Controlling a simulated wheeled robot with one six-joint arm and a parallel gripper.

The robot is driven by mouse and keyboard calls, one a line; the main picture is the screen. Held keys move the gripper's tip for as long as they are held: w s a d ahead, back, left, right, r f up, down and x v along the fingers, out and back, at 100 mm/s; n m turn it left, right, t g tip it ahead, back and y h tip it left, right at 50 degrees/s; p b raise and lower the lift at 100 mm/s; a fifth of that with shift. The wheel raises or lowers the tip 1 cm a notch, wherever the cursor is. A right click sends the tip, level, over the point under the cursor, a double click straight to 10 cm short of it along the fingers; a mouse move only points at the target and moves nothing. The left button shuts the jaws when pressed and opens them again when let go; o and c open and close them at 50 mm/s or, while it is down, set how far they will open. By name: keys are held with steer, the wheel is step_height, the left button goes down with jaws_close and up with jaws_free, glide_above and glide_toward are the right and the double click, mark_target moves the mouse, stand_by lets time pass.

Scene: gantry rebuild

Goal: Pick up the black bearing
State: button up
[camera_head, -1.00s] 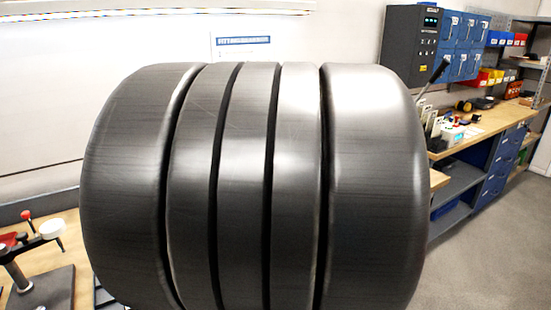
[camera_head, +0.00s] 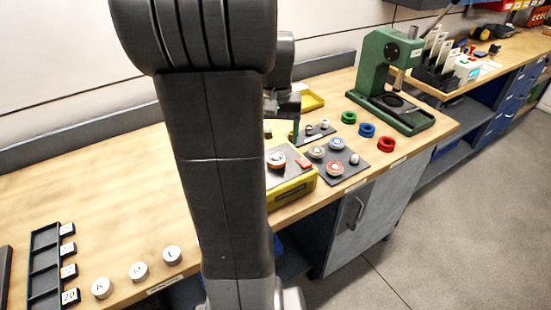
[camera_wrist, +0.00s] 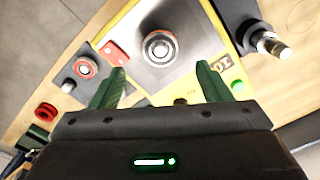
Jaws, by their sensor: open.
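My gripper (camera_wrist: 161,72) is open in the wrist view, its two green fingers apart with nothing held between them. In the head view my gripper (camera_head: 294,126) is partly hidden behind my arm, above the bench. I cannot make out the black bearing for certain. A small dark object (camera_wrist: 181,102) shows between the finger bases in the wrist view, mostly cut off by my gripper body.
A red block (camera_head: 304,164) lies beside the round part. Green (camera_head: 348,117), blue (camera_head: 367,130) and red (camera_head: 386,144) rings lie before a green press (camera_head: 392,68). A dark mat (camera_head: 352,172) holds several round parts. The bench's left middle is clear.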

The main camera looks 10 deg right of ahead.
mark_target(276, 157)
steer(key=shift+s+f+p, duration=0.1)
steer(key=shift+f+p, duration=0.25)
steer(key=shift+f, duration=2.85)
steer(key=shift+c, duration=0.4)
steer(key=c, duration=1.1)
steer(key=shift+r, duration=0.15)
